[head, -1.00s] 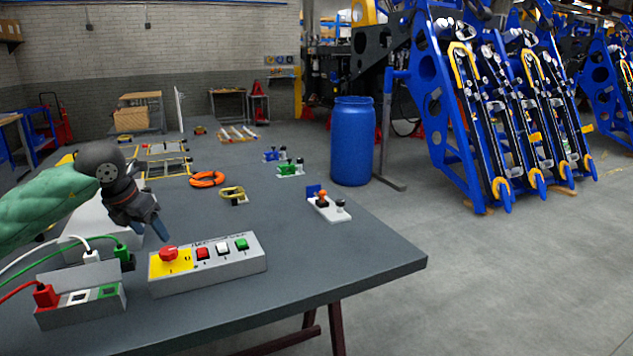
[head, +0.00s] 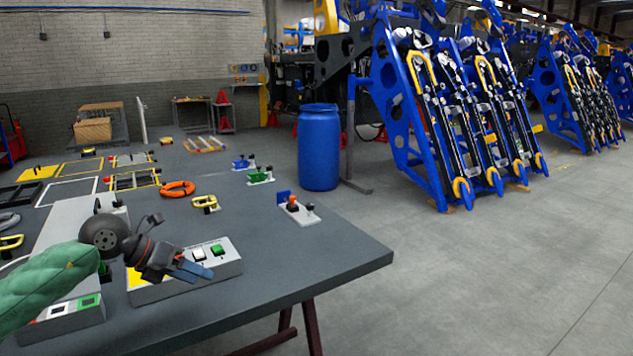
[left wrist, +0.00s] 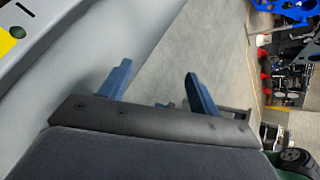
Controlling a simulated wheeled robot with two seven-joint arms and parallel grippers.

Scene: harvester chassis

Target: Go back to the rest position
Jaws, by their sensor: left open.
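My left gripper (head: 191,272) hangs in front of the button box (head: 214,283) and hides part of it, including the red buttons. In the left wrist view the two blue fingers of my left gripper (left wrist: 157,85) stand apart with nothing between them. The box shows a white and a green button and a bit of its yellow patch. My right gripper is not in any view.
An orange ring (head: 178,188), a yellow clamp (head: 206,203) and a small white plate with knobs (head: 298,208) lie farther back. A blue barrel (head: 318,150) stands behind the table.

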